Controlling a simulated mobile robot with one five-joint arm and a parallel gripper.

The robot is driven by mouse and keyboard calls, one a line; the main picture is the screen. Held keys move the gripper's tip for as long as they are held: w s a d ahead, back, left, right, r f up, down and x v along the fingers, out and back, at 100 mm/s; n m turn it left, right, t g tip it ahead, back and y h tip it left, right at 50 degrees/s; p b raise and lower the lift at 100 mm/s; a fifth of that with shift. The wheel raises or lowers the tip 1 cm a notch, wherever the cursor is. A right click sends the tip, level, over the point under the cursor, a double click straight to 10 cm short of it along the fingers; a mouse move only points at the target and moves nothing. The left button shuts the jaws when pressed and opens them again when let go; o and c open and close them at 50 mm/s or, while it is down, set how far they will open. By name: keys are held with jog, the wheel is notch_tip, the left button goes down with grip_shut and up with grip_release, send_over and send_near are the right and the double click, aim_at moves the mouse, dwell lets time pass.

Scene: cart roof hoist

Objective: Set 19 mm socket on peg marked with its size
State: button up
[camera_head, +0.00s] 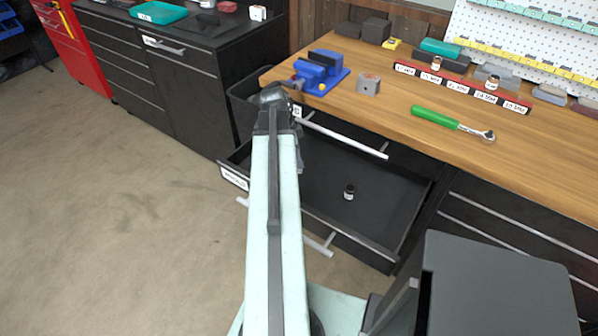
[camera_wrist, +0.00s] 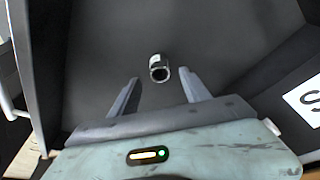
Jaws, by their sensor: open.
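A small dark socket with a bright band (camera_head: 349,192) stands on the floor of an open drawer. In the wrist view the socket (camera_wrist: 158,66) lies ahead of my gripper (camera_wrist: 160,77), near the gap between the fingertips. The fingers are open and empty. In the head view my gripper is mostly hidden behind my arm. A red and black peg rail (camera_head: 458,88) with white size labels is on the wooden bench. The labels are too small to read surely.
The open drawer (camera_head: 398,232) has raised walls; another drawer front with a bar handle (camera_head: 345,138) is above it. On the bench are a blue vise (camera_head: 320,72), a grey block (camera_head: 368,84) and a green-handled ratchet (camera_head: 435,117). The drawer floor around the socket is clear.

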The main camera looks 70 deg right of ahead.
jog(key=b+x, duration=0.3)
jog(key=x, duration=0.1)
jog(key=shift+w+f, duration=0.1)
jog(key=shift+f, duration=0.2)
jog(key=shift+r, duration=0.15)
grip_shut()
